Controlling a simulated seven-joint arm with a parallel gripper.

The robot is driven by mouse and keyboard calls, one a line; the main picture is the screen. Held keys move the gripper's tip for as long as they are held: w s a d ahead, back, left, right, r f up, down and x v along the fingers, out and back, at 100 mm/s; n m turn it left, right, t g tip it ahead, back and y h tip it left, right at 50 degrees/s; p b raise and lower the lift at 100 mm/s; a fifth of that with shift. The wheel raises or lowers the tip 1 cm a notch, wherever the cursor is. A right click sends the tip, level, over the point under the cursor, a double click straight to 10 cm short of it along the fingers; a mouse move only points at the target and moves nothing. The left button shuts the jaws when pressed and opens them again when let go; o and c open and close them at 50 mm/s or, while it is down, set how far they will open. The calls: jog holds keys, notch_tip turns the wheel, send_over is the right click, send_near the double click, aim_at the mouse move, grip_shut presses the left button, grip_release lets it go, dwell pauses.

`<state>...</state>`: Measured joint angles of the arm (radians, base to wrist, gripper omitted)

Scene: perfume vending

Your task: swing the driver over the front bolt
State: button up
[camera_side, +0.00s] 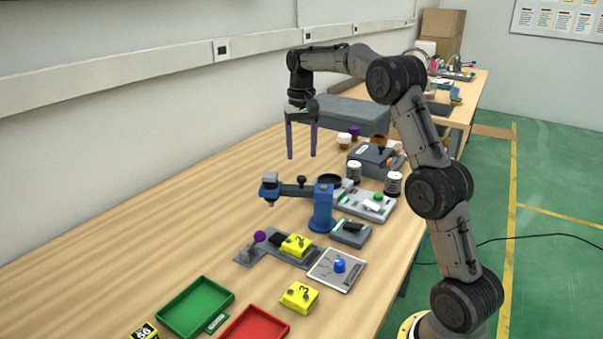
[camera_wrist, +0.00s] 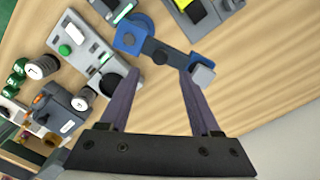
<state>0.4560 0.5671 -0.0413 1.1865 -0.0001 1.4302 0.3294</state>
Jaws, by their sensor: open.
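The driver is a dark swing arm (camera_side: 292,190) on a blue post (camera_side: 322,210), with a blue and grey head (camera_side: 269,188) at its left end and a small dark knob on top. In the side view a yellow block marked 2 (camera_side: 296,245) sits in a grey fixture, with dark bolt-like spots on top; I cannot tell which is the front bolt. The driver head is left of and behind this block, not over it. My gripper (camera_side: 302,155) is open and empty, pointing down above the swing arm. In the wrist view the arm (camera_wrist: 165,52) lies just beyond the fingertips (camera_wrist: 160,72).
A purple-knobbed lever (camera_side: 259,237) stands beside the fixture. A white tile with a blue piece (camera_side: 339,266), a second yellow block (camera_side: 299,297), green (camera_side: 230,294) and red trays lie in front. A grey panel with a green button (camera_side: 368,205) is right.

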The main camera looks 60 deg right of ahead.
aim_at(301, 177)
notch_tip(301, 177, down, 8)
jog(key=shift+r, duration=0.25)
grip_shut()
dwell(0.3)
jog(key=shift+r, duration=0.1)
dwell(1.1)
